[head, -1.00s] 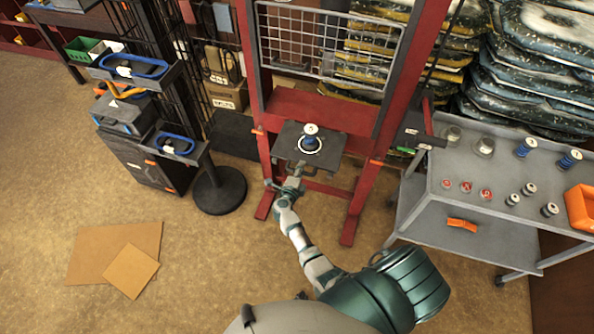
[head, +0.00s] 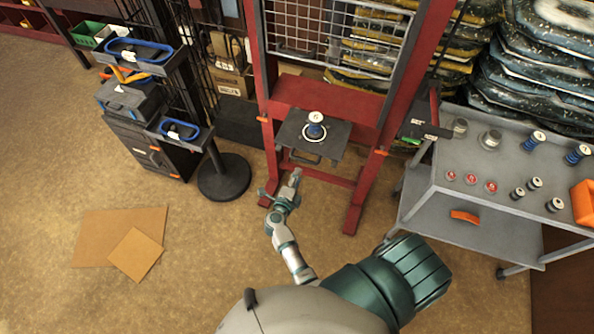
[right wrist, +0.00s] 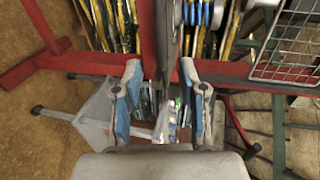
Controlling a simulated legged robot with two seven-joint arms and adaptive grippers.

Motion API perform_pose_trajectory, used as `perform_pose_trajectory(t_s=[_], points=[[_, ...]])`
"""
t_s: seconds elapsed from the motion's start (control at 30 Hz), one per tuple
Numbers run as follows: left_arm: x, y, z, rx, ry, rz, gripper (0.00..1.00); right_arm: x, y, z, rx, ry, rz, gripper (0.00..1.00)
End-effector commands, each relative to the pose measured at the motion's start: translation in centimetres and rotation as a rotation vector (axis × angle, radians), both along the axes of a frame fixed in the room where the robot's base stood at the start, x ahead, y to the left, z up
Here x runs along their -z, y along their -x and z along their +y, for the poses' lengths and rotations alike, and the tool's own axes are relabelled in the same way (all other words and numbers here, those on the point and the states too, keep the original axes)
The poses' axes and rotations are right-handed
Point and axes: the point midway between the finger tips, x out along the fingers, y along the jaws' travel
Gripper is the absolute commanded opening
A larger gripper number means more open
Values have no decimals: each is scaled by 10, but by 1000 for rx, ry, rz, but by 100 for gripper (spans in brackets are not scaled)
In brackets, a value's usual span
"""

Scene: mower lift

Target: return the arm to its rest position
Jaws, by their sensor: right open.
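My right gripper (head: 281,187) is open and empty in the head view, below and in front of the dark lift platform (head: 331,153) and apart from its front handle. My right arm reaches up to it from the bottom. In the right wrist view the two blue-padded fingers of the gripper (right wrist: 159,78) are spread, with nothing held between them. The platform sits in the red lift frame (head: 361,205). My left gripper is not in view.
A grey cart (head: 445,204) with spools, red-marked discs and an orange bin stands at the right. A black post with a round base (head: 224,178) and a dark cabinet (head: 150,150) stand at the left. Cardboard sheets (head: 95,235) lie on the open floor.

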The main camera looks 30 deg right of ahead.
Motion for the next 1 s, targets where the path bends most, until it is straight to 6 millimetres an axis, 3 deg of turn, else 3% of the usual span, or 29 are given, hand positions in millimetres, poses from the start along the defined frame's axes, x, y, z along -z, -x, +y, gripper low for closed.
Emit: perform_pose_trajectory(t_s=[0.57, 0.67, 0.77, 0.87, 1.0], points=[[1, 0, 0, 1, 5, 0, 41, -2, 2, 8, 0, 6, 1, 41], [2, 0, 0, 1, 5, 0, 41, 6, 1, 10, -36, 36, 21, 41], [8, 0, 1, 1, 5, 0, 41, 37, -2, 27, -190, 165, 106, 41], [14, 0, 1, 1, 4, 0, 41, 96, 3, 58, -450, 345, 253, 41], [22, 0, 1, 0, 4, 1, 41, 197, 45, 102, -835, 552, 494, 41]])
